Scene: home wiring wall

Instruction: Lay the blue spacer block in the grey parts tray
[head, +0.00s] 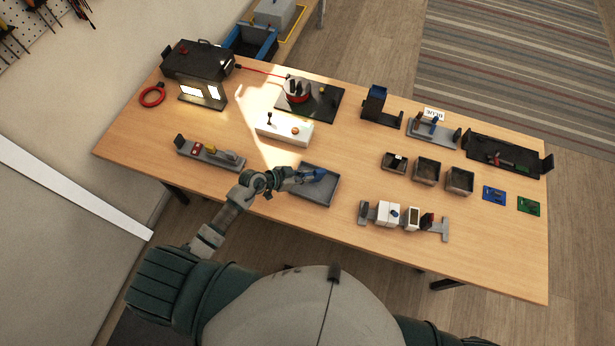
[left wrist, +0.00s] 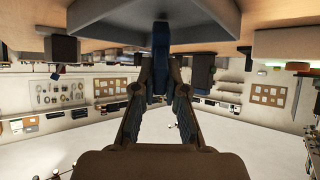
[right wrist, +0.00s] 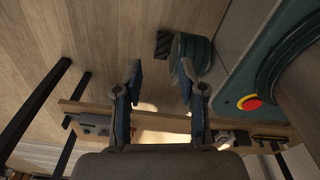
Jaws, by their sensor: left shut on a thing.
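The grey parts tray (head: 312,192) lies near the front edge of the table, left of centre. My left gripper (head: 300,176) reaches over its left side and is shut on the blue spacer block (head: 319,173). The block is over the tray. In the left wrist view the block (left wrist: 160,42) stands between the fingertips, close against the tray (left wrist: 105,15); I cannot tell whether it touches the tray floor. My right gripper (right wrist: 160,72) is open and empty in the right wrist view, away from the tray.
A grey rail with small parts (head: 210,153) lies left of the tray. A white box (head: 284,130) sits behind it. A rail with white modules (head: 388,214) stands to the right. Several small dark bins (head: 427,171) are further right. Bare table lies between these things.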

